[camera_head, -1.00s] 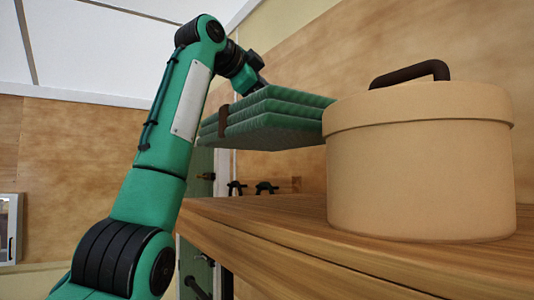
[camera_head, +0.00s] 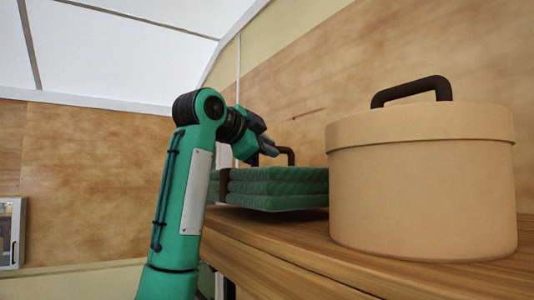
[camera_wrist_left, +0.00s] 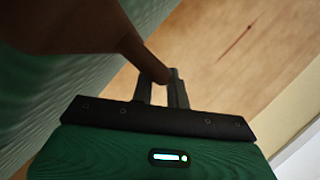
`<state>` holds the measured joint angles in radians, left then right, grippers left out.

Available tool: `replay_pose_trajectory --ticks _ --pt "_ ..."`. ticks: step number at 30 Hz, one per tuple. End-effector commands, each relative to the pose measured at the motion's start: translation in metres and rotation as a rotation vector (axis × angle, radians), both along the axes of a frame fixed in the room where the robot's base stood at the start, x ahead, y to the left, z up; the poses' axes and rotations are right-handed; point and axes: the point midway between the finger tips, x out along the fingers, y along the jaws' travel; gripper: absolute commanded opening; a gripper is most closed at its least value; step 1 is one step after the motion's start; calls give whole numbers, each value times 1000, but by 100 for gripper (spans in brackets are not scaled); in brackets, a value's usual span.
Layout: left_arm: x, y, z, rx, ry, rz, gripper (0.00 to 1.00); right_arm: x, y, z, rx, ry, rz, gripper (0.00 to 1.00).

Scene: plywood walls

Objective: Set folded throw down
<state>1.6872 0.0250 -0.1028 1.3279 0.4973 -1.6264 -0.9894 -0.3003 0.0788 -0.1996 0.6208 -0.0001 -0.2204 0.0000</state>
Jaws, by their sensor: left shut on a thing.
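The folded throw (camera_head: 275,188) is a green quilted stack with a dark brown strap and a brown handle (camera_head: 290,154). It is level, low over the left part of the wooden top (camera_head: 290,234), left of the round box. I cannot tell whether its underside touches the wood. My left gripper (camera_head: 268,150) is above the throw, shut on its handle. In the left wrist view, my gripper (camera_wrist_left: 165,92) meets the brown handle (camera_wrist_left: 85,25), and the green throw (camera_wrist_left: 35,85) fills the left side. My right gripper is not in view.
A large tan round box (camera_head: 422,185) with a lid and dark handle stands on the wooden top, close to the throw's right end. A plywood wall (camera_head: 310,75) rises behind. The strip of wood in front of the throw is clear.

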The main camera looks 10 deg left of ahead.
Motion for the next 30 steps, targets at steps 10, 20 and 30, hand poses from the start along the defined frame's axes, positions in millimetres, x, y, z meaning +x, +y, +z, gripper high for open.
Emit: replay_pose_trajectory --ticks 10,20,30 --pt "-1 0 -19 -2 -3 0 0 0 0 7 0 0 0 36" --pt "0 0 -24 0 0 0 18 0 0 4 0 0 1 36" --pt "0 0 -23 0 0 0 38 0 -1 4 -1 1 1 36"
